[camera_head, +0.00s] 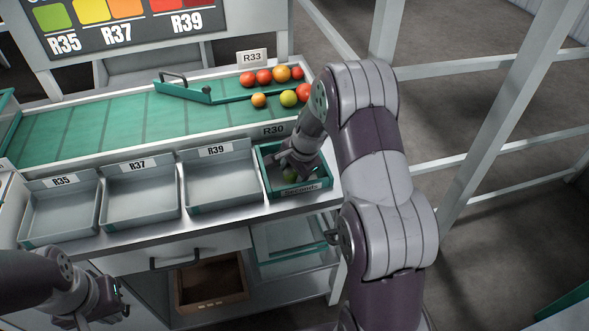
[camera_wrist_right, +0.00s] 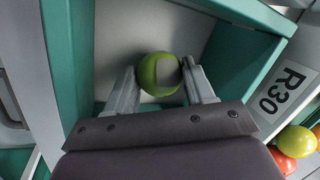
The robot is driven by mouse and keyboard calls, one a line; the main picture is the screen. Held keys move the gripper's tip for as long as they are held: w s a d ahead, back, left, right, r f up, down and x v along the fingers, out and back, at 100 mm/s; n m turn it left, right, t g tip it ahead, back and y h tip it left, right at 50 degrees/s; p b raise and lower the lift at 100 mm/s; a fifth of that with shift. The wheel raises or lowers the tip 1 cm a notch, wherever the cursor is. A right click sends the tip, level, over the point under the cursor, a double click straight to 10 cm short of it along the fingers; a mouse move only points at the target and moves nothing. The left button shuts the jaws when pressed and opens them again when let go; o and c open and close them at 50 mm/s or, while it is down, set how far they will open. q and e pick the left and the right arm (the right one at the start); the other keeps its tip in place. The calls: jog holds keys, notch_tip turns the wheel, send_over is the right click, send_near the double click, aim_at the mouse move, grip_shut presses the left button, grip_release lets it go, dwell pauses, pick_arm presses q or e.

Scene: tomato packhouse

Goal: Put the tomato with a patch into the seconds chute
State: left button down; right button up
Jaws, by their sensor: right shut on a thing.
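The green tomato with a grey patch (camera_wrist_right: 160,74) is between the two fingers of my right gripper (camera_wrist_right: 161,88), which is shut on it. In the head view this gripper (camera_head: 292,164) reaches down into the green-walled seconds chute (camera_head: 316,189), and part of the tomato (camera_head: 289,175) shows below the fingers. The wrist view shows the chute's green wall (camera_wrist_right: 240,58) around them; whether the tomato touches the floor I cannot tell. My left gripper (camera_head: 104,304) is low at the left, away from the chute; its opening is unclear.
Several red, orange and green tomatoes (camera_head: 289,98) lie on the green belt (camera_head: 100,126) behind the chute. Empty trays R35 (camera_head: 60,233), R37 (camera_head: 142,218) and R39 (camera_head: 222,205) stand left of the chute. A brown crate (camera_head: 212,303) is below.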

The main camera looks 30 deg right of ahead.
jog(key=shift+f, duration=0.2)
dwell(0.6)
jog(key=o, duration=0.8)
jog(key=c, duration=0.3)
notch_tip(320, 180, up, 7)
jog(key=p, duration=0.7)
jog(key=shift+r, duration=0.15)
